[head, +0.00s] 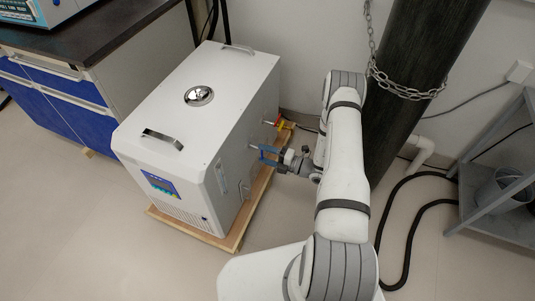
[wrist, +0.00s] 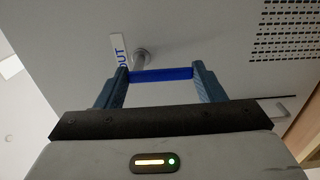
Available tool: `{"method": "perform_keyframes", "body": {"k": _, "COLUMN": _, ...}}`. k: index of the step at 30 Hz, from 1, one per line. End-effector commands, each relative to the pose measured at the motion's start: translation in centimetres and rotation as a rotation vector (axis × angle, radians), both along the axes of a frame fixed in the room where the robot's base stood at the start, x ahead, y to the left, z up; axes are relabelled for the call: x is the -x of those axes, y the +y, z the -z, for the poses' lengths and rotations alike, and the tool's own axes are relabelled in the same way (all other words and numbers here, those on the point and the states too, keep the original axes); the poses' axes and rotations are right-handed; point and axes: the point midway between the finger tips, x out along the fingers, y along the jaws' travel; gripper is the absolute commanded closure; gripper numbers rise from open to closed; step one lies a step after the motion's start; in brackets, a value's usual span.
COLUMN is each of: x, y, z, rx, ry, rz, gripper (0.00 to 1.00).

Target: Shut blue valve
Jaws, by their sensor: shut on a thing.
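The blue valve's handle (wrist: 161,75) shows in the wrist view as a bright blue bar spanning the space between my two fingers. A metal stem (wrist: 141,58) runs from the white panel behind it, beside a label (wrist: 119,52) with blue letters reading "OUT". My gripper (head: 264,155) is shut on the handle, with a dark blue finger at each end of the bar. In the head view it reaches the right side of the white distiller (head: 190,120) from the right. The valve itself is hard to tell from the fingers there.
A red and yellow valve (head: 273,124) sticks out just behind my gripper. The distiller stands on a wooden board (head: 238,238). A dark column with a chain (head: 407,90) and a grey shelf (head: 500,190) are to the right. A black hose (head: 408,225) lies on the floor.

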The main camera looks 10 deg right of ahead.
Motion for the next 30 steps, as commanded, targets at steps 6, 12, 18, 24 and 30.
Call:
{"method": "perform_keyframes", "body": {"k": 6, "x": 0.22, "y": 0.28, "z": 0.1, "rx": -0.007, "ry": 0.013, "rz": -0.007, "gripper": 0.6}}
{"method": "perform_keyframes", "body": {"k": 12, "x": 0.23, "y": 0.25, "z": 0.11, "rx": -0.007, "ry": 0.013, "rz": -0.007, "gripper": 0.6}}
{"method": "perform_keyframes", "body": {"k": 18, "x": 0.16, "y": 0.15, "z": 0.08, "rx": -0.006, "ry": 0.01, "rz": -0.004, "gripper": 0.24}}
{"method": "perform_keyframes", "body": {"k": 24, "x": 0.09, "y": 0.04, "z": 0.05, "rx": -0.005, "ry": 0.009, "rz": -0.001, "gripper": 0.15}}
{"method": "perform_keyframes", "body": {"k": 30, "x": 0.25, "y": -0.34, "z": -0.01, "rx": -0.005, "ry": 0.009, "rz": 0.002, "gripper": 0.15}}
